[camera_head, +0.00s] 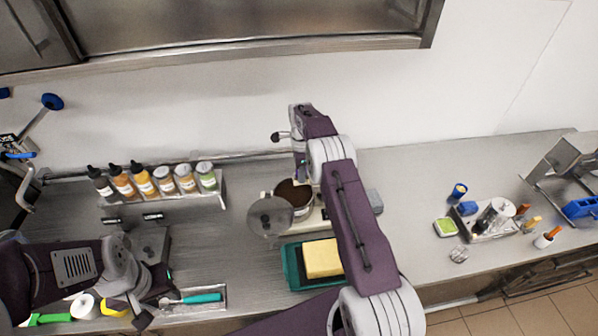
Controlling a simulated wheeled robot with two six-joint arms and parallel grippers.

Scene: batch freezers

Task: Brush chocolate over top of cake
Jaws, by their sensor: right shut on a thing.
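The yellow cake (322,258) is a rectangular block on a dark surface in a teal tray (291,268), partly behind my right arm. A metal pot of dark brown chocolate (294,193) stands behind it, with a round see-through lid (269,216) at its front left. My left gripper (160,301) appears open beside a teal-handled tool (203,297) lying on a small metal tray, apart from the cake.
A rack of several sauce bottles (158,183) stands at the back left. A tray of small items (487,222) and a green-filled dish (446,227) sit on the right. The counter between my right arm and that tray is mostly clear. A metal cabinet (240,25) hangs above.

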